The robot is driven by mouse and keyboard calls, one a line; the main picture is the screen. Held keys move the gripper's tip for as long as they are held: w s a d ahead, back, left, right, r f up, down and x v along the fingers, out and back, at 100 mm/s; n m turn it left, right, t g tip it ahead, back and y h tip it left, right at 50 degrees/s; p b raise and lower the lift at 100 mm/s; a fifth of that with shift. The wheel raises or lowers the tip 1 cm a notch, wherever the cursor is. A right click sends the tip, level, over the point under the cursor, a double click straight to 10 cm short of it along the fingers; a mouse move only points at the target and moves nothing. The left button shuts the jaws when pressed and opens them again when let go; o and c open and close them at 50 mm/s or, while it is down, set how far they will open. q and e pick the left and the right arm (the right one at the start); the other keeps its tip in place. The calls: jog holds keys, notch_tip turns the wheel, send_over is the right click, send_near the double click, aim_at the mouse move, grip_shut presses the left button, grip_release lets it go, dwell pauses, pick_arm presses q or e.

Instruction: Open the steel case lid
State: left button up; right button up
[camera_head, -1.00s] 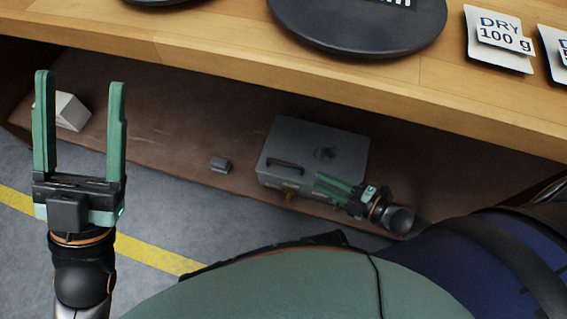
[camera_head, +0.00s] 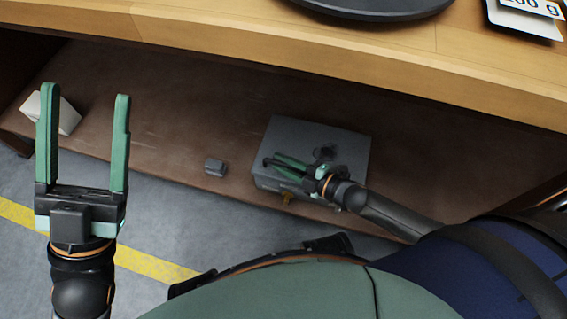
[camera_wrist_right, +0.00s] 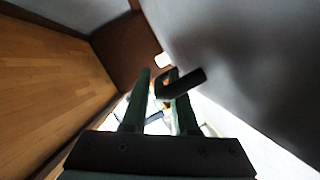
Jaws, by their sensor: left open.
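The grey steel case (camera_head: 322,135) sits on the brown lower shelf under the workbench, with its lid down. Its dark handle is largely hidden by my right gripper (camera_head: 273,160) in the head view. That gripper is at the front left part of the case. In the right wrist view, the fingers (camera_wrist_right: 158,74) stand apart, and the dark handle (camera_wrist_right: 184,83) lies at the right-hand finger, partly overlapping it. I cannot tell whether they touch. My left gripper (camera_head: 83,100) is open and empty, raised at the left, away from the case.
A pale box (camera_head: 62,115) is at the shelf's far left. The wooden worktop (camera_head: 400,62) overhangs the shelf.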

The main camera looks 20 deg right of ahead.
grip_shut()
dwell(1.4)
